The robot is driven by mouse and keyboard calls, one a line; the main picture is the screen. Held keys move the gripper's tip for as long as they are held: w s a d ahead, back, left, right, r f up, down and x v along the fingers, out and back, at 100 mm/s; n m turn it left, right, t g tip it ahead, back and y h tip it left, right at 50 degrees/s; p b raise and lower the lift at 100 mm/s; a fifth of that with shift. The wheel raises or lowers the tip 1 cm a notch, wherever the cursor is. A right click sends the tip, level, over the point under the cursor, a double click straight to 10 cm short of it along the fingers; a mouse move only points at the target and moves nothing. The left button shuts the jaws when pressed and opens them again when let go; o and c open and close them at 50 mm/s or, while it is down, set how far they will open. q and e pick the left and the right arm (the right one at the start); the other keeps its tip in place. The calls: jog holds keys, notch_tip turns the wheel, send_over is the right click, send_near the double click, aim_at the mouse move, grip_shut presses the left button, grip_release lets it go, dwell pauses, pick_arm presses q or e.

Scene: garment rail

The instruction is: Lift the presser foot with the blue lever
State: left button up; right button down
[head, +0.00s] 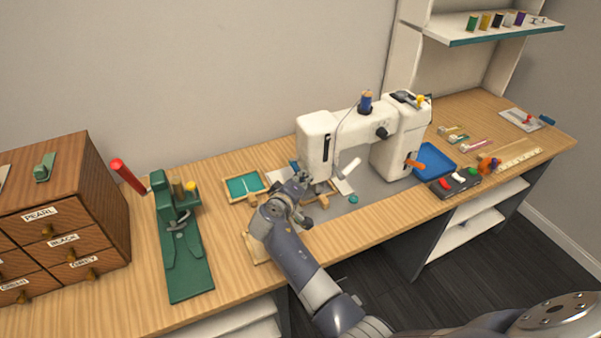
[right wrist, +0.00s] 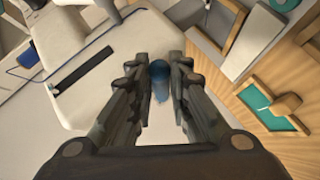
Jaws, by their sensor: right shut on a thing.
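The white sewing machine (head: 318,128) stands on the bench, and its white body (right wrist: 95,35) fills the upper left of the right wrist view. My right gripper (head: 301,180) is at the left end of the machine, below its head. In the right wrist view its fingers (right wrist: 160,82) are closed on either side of the blue lever (right wrist: 158,70), whose rounded end shows between the fingertips. The lever is hidden behind the gripper in the head view. The presser foot cannot be made out. My left gripper is not in view.
A green press (head: 185,245) and a wooden drawer cabinet (head: 60,215) stand to the left. A teal-lined wooden tray (head: 233,198) lies close to the gripper. A blue tray (head: 434,162) and a dark pad with coloured pieces (head: 455,183) lie to the right.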

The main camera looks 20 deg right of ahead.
jog(key=shift+r+n+g+p, duration=0.3)
jog(key=shift+r+g+p, duration=0.25)
jog(key=shift+p, duration=0.55)
jog(key=c, duration=1.5)
grip_release()
jog(key=shift+c, duration=0.2)
